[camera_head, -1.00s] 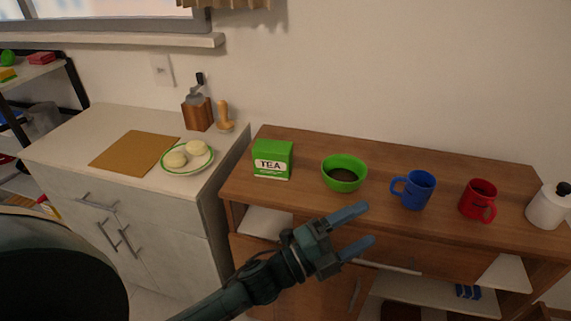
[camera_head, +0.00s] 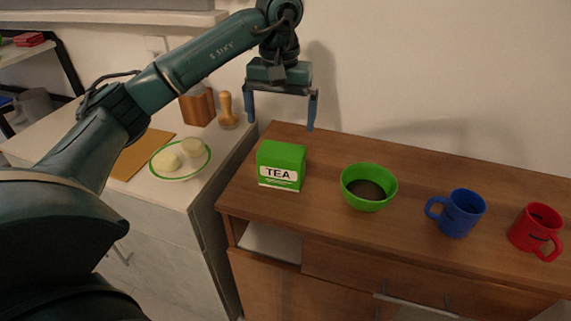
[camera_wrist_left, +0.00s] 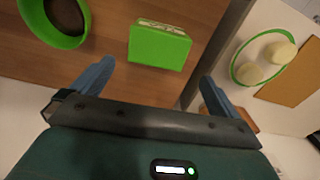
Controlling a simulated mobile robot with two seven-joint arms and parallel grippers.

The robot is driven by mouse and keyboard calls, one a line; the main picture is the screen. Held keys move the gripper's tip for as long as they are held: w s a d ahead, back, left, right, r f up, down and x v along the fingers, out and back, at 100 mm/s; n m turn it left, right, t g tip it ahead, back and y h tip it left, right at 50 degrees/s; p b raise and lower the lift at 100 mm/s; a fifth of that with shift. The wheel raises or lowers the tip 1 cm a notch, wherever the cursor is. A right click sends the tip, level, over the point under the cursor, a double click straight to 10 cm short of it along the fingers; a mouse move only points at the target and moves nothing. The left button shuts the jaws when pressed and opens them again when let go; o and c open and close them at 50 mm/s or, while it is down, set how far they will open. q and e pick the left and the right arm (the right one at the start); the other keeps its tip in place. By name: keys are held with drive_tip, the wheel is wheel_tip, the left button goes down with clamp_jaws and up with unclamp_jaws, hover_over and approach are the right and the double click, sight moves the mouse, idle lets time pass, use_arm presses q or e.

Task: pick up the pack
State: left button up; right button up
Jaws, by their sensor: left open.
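The pack is a green tea box (camera_head: 281,165) with a white "TEA" label, standing upright on the left part of the wooden sideboard. My left gripper (camera_head: 281,122) is open and empty, pointing down above and slightly behind the tea box in the head view. In the left wrist view, the tea box (camera_wrist_left: 159,46) shows ahead of the gap between the two fingers (camera_wrist_left: 153,85), with clear room between it and them. My right gripper is not in view.
A green bowl (camera_head: 368,187) with dark contents stands to the right of the box. A blue mug (camera_head: 457,213) and a red mug (camera_head: 536,231) are farther right. A plate (camera_head: 160,176) with pale round items lies on the left counter. The wall is close behind.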

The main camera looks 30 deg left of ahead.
sight(280, 150)
use_arm(q)
wheel_tip(280, 150, down, 6)
drive_tip(key=shift+s+f, duration=0.1)
drive_tip(key=shift+f, duration=0.6)
drive_tip(key=f+p, duration=0.1)
drive_tip(key=f, duration=0.4)
drive_tip(key=shift+d, duration=0.2)
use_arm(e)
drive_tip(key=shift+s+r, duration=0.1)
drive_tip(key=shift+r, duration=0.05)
use_arm(q)
drive_tip(key=c, duration=0.7)
drive_tip(key=shift+c, duration=0.8)
